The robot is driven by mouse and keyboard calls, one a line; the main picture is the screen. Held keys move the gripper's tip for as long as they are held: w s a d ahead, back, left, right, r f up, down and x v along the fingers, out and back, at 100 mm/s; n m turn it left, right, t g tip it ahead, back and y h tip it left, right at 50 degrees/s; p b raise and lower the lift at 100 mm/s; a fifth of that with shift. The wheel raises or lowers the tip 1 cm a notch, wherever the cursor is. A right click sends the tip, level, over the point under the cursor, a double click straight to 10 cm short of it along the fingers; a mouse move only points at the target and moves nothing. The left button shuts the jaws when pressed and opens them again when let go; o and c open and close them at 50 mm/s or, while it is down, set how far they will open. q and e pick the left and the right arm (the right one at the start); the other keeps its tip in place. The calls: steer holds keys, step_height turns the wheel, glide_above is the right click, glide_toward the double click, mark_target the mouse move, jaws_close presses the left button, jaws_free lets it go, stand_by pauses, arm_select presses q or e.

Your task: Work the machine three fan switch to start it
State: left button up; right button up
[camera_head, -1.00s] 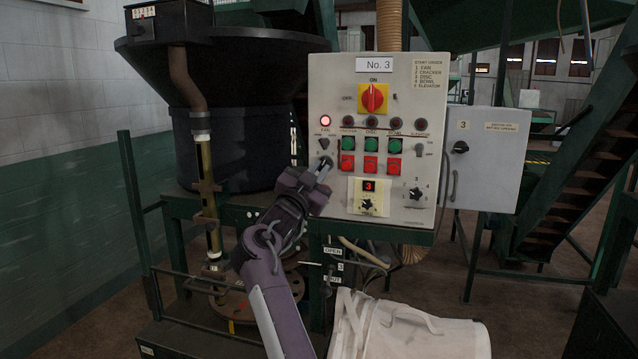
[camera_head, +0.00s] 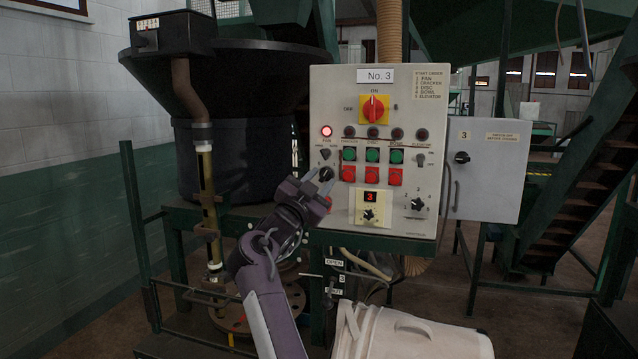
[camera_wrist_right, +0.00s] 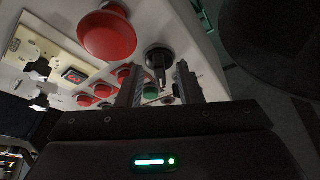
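The machine three panel (camera_head: 384,215), marked No. 3, faces me. My right gripper (camera_head: 318,181) is just below and left of the black knob. In the wrist view the right gripper (camera_wrist_right: 159,86) is open and empty, with the black knob (camera_wrist_right: 158,57) ahead between its fingers, apparently not gripped. My left gripper is not in view.
A red mushroom button (camera_wrist_right: 105,35) sits close beside my right fingers. Green buttons (camera_head: 372,155) and red buttons (camera_head: 372,175) lie to the right, with a red-yellow main switch (camera_head: 373,109) above.

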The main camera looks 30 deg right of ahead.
steer(key=b+v, duration=0.3)
steer(key=v, duration=0.4)
steer(key=shift+a+f, duration=0.15)
steer(key=shift+a, duration=0.2)
steer(key=shift+s, duration=0.15)
